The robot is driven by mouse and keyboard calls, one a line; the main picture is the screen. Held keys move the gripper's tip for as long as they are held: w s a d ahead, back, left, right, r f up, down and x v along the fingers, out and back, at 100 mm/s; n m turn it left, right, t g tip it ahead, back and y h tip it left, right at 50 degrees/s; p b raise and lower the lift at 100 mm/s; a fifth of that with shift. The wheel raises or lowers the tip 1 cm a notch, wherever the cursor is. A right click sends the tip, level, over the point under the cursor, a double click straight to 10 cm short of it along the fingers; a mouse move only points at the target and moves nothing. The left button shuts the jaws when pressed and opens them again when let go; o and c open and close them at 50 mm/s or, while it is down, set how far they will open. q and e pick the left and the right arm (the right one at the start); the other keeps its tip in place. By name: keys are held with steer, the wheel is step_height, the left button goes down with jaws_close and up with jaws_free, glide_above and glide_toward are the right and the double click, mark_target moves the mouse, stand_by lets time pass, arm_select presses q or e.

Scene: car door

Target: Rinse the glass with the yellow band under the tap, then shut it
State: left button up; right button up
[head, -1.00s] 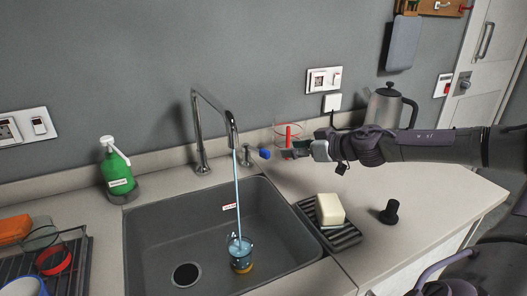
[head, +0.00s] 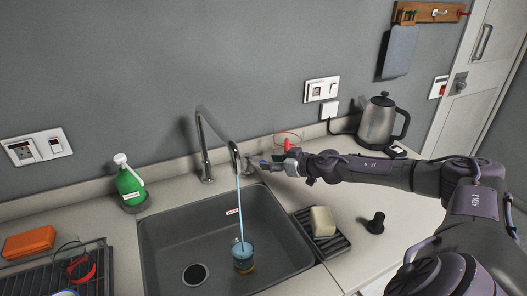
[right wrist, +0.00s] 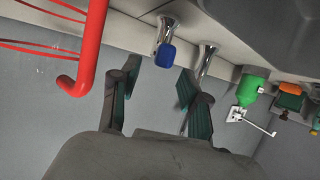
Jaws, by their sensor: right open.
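The glass with the yellow band (head: 243,259) stands in the dark sink under the tap (head: 207,150). A stream of water (head: 239,208) runs from the spout into it. The blue tap knob (right wrist: 165,53) sits on a metal stem in the right wrist view. My right gripper (head: 267,164) is over the counter just right of the spout. It is open; in the right wrist view its two fingers (right wrist: 158,78) point towards the knob, which lies just beyond the fingertips. I cannot tell whether they touch it. My left gripper is out of view.
A clear container with a red rim and a red upright part (head: 288,139) stands close behind my right gripper; the red part (right wrist: 88,50) is large in the right wrist view. A soap block on a black rack (head: 333,243), a kettle (head: 378,122) and a green bottle (head: 130,187) stand around.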

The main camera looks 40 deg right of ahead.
mark_target(256, 161)
steer(key=shift+p+x, duration=0.4)
steer(key=shift+x, duration=1.7)
steer(key=shift+a, duration=0.1)
steer(key=shift+c, duration=0.2)
jaws_close()
